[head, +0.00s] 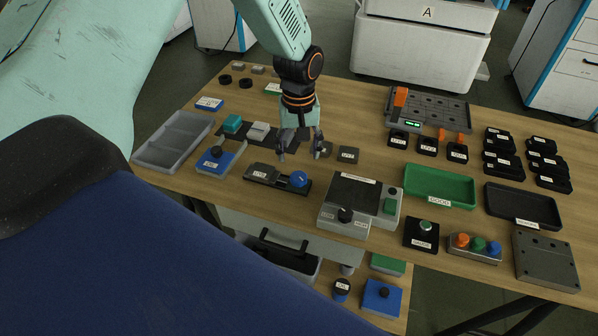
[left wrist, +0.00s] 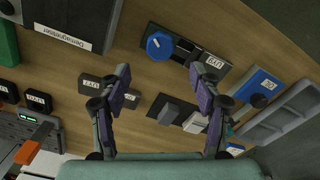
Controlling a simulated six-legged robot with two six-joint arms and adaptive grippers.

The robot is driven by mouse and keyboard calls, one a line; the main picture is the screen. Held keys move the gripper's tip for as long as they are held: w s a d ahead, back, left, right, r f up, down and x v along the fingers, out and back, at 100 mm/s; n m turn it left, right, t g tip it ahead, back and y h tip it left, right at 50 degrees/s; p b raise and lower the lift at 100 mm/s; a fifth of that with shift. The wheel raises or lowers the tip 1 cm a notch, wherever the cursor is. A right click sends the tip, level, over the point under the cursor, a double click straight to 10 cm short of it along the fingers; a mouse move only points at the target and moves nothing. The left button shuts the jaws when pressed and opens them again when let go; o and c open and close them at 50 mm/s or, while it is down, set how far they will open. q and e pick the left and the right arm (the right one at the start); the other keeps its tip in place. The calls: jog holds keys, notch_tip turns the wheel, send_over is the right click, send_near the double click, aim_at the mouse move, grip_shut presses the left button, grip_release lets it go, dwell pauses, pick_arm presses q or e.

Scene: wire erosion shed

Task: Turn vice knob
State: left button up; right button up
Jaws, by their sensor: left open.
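The vice (head: 262,172) is a low black block with a white label, lying on the wooden bench below my left gripper. Its round blue knob (head: 298,180) with a white mark is at its right end. In the left wrist view the vice (left wrist: 184,50) and the knob (left wrist: 158,45) lie at the top centre, beyond the fingertips. My left gripper (head: 300,155) points down, open and empty, above and slightly behind the vice. Its fingers (left wrist: 161,80) stand apart in the left wrist view, with clear space between them and the knob. My right gripper is not in view.
A grey control box (head: 330,216) with a black dial stands right of the vice. A blue-topped block (head: 230,158) with a black knob and a grey tray (head: 144,153) are to its left. Small labelled grey blocks (head: 348,154) sit close behind. A green tray (head: 440,196) is further right.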

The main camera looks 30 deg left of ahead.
aim_at(299, 176)
pick_arm(q)
notch_tip(299, 176, down, 8)
jog(key=shift+r+b, duration=0.15)
jog(key=shift+b, duration=0.25)
jog(key=shift+s, duration=0.1)
jog(key=c, duration=1.1)
jog(key=shift+c, duration=0.2)
dwell(0.7)
jog(key=o, duration=1.1)
jog(key=shift+o, duration=0.2)
jog(key=shift+r, duration=0.1)
